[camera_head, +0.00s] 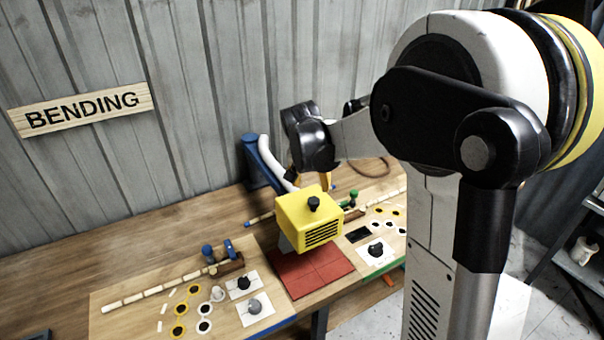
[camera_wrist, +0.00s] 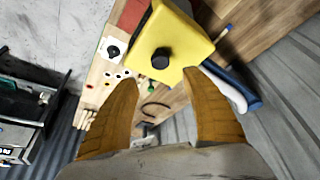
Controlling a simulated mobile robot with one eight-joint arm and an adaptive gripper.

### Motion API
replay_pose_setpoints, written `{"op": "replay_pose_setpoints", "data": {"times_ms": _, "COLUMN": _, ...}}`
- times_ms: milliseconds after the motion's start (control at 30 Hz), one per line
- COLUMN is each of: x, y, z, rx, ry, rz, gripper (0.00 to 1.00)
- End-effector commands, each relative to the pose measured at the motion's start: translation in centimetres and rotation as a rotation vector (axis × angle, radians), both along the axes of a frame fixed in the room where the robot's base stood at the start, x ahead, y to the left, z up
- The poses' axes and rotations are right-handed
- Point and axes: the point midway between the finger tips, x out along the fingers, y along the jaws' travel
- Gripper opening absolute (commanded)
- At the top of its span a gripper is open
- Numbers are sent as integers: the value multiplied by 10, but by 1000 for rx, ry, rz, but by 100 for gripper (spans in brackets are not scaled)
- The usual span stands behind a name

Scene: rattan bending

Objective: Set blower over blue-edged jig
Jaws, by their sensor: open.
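The blower is a yellow box (camera_head: 311,212) with a black knob on top and a slotted front. It sits over a red tiled pad (camera_head: 318,270) between two jig boards. It also shows in the wrist view (camera_wrist: 182,35). My gripper (camera_head: 311,182) is above and behind the blower with orange fingers apart; in the wrist view the fingers (camera_wrist: 162,80) are open, with the blower beyond their tips and nothing between them. The left jig board (camera_head: 140,318) has a blue strip at its front edge. The right board (camera_head: 398,240) has a green strip.
A white hose (camera_head: 266,155) and blue stand (camera_head: 255,162) are behind the blower. Rattan poles with clamps (camera_head: 160,290), knobs and ring markers lie on the boards. A wall sign reads BENDING (camera_head: 83,109). Bare table (camera_head: 60,260) lies at the left.

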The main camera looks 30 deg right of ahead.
Motion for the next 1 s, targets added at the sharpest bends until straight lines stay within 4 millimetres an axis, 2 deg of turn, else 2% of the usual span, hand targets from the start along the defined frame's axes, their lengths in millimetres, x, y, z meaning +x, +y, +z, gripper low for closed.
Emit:
{"op": "replay_pose_setpoints", "data": {"times_ms": 167, "x": 7, "y": -6, "z": -15, "rx": 1, "ry": 2, "rz": -10, "gripper": 56}}
{"op": "replay_pose_setpoints", "data": {"times_ms": 400, "x": 20, "y": -19, "z": -59, "rx": 1, "ry": 2, "rz": -9, "gripper": 56}}
{"op": "replay_pose_setpoints", "data": {"times_ms": 600, "x": 29, "y": -26, "z": -88, "rx": 1, "ry": 2, "rz": -9, "gripper": 56}}
{"op": "replay_pose_setpoints", "data": {"times_ms": 800, "x": 32, "y": -30, "z": -100, "rx": 1, "ry": 2, "rz": -8, "gripper": 56}}
{"op": "replay_pose_setpoints", "data": {"times_ms": 1000, "x": 32, "y": -30, "z": -101, "rx": 1, "ry": 1, "rz": -8, "gripper": 56}}
